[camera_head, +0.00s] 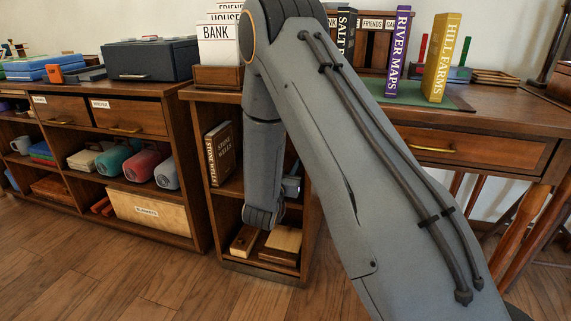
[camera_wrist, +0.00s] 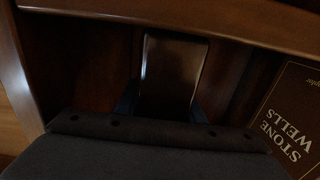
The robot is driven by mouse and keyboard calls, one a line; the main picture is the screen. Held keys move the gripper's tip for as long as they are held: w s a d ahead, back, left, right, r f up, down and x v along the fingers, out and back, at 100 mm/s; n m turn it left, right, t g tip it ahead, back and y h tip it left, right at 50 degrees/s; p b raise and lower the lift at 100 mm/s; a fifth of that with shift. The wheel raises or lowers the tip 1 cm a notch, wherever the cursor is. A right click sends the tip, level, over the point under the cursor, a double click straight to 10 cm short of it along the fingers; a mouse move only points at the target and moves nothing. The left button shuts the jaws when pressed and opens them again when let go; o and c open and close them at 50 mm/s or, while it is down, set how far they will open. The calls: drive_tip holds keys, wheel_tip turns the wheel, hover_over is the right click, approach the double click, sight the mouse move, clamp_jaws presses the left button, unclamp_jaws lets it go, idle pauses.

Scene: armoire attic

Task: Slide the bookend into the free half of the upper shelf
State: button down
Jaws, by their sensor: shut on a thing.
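My gripper (camera_wrist: 161,108) is shut on a dark, glossy upright panel, the bookend (camera_wrist: 173,65), which stands between the two dark blue fingers in the wrist view. The bookend is inside the upper shelf (camera_head: 229,192) of the small wooden bookcase. A brown book titled Stone Wells (camera_head: 221,152) stands at the left of that shelf in the head view. It also shows at the right of the wrist view (camera_wrist: 288,125), apart from the bookend. In the head view my arm hides the bookend and most of my gripper. Whether the bookend touches the shelf board cannot be told.
The bookcase's wooden edge (camera_wrist: 200,18) crosses the top of the wrist view. Wooden boxes (camera_head: 282,243) lie in the lower compartment. A wide cabinet (camera_head: 180,222) stands at the left and a desk (camera_head: 500,118) at the right. The floor in front is clear.

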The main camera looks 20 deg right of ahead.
drive_tip(key=c, duration=1.1)
unclamp_jaws()
drive_tip(key=shift+p+v, duration=1.35)
drive_tip(key=shift+v, duration=2.55)
drive_tip(key=shift+d, duration=0.1)
